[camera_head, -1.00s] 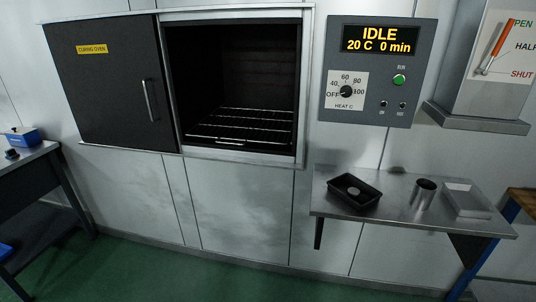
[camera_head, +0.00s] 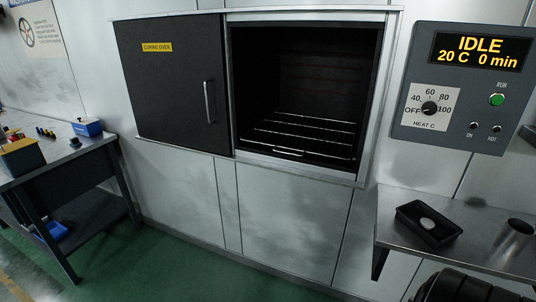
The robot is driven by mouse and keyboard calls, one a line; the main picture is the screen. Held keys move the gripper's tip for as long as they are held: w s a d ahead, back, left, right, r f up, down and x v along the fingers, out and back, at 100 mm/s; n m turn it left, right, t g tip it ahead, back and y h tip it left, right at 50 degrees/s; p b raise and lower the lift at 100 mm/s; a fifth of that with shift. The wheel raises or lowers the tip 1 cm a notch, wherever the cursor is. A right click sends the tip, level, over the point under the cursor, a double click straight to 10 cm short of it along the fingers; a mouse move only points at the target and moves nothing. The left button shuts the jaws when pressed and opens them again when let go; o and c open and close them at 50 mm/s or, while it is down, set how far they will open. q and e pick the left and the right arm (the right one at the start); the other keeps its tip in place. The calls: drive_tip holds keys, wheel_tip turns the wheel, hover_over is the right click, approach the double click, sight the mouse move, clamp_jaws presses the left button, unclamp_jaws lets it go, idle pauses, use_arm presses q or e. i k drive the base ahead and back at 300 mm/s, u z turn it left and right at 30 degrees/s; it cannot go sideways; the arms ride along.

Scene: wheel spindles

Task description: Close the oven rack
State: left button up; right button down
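The oven rack (camera_head: 300,137) is a wire shelf inside the dark oven opening (camera_head: 305,90). Its front bar with a small handle (camera_head: 288,152) lies close to the front sill; I cannot tell exactly how far out it sits. The black oven door (camera_head: 172,85), labelled CURING OVEN, stands to the left of the opening, leaving the rack in plain view. A dark rounded part of mine (camera_head: 470,288) shows at the bottom right edge. Neither gripper's fingers are in view.
The control panel (camera_head: 463,85) reads IDLE, 20 C, 0 min. A steel shelf (camera_head: 390,205) at the right juts from the wall, with a black tray (camera_head: 428,222) and a metal cup (camera_head: 514,236) on it. A workbench (camera_head: 85,150) stands at the left. Green floor lies between.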

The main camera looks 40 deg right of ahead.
sight(276, 146)
drive_tip(key=u, duration=0.35)
drive_tip(key=i, duration=0.7)
drive_tip(key=z, duration=0.55)
drive_tip(key=i, duration=0.45)
drive_tip(key=z, duration=0.6)
